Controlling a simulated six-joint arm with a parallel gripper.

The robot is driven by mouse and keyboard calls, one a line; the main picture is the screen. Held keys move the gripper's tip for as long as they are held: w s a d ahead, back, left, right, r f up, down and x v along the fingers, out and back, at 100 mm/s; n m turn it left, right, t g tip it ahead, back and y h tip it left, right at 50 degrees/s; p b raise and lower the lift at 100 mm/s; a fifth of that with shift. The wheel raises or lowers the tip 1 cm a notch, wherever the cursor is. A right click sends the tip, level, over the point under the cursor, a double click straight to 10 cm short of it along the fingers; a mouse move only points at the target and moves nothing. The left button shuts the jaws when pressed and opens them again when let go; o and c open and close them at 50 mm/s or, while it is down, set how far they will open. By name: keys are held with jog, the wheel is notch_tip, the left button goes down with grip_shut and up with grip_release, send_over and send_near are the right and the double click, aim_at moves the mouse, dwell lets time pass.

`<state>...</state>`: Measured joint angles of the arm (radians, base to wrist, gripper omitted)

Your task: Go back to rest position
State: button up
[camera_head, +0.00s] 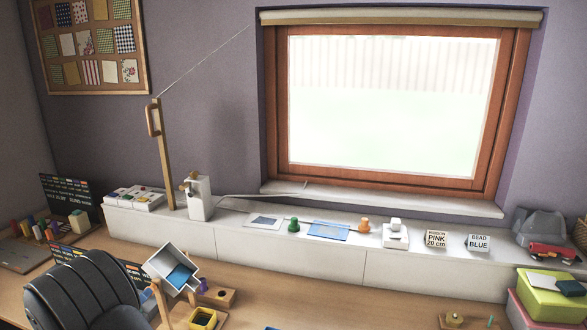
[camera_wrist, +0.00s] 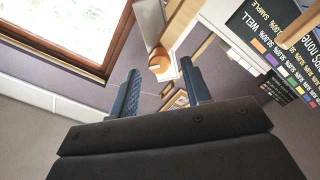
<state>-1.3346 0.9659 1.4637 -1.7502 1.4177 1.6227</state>
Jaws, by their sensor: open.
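My gripper (camera_wrist: 160,82) shows in the wrist view with its two blue-grey fingers spread apart. Nothing is held between them. An orange round piece (camera_wrist: 160,64) on a pale upright part appears beyond the fingertips, apart from them as far as I can tell. The wrist view is strongly tilted, with the window frame (camera_wrist: 92,68) at upper left and a dark lettered board (camera_wrist: 268,38) at upper right. I cannot make out my gripper's fingers in the head view.
A long white ledge (camera_head: 290,250) under the window carries small items, including a green piece (camera_head: 293,226) and a blue card (camera_head: 328,231). A tilted white box (camera_head: 170,267) and a yellow holder (camera_head: 203,319) are at lower left. Green and pink boxes (camera_head: 550,297) stand at right. The middle desk is mostly clear.

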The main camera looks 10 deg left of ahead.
jog(key=shift+w, duration=1.15)
jog(key=shift+s, duration=0.1)
jog(key=s, duration=1.8)
jog(key=w+n, duration=0.8)
jog(key=w, duration=0.2)
jog(key=shift+n, duration=0.3)
dwell(0.5)
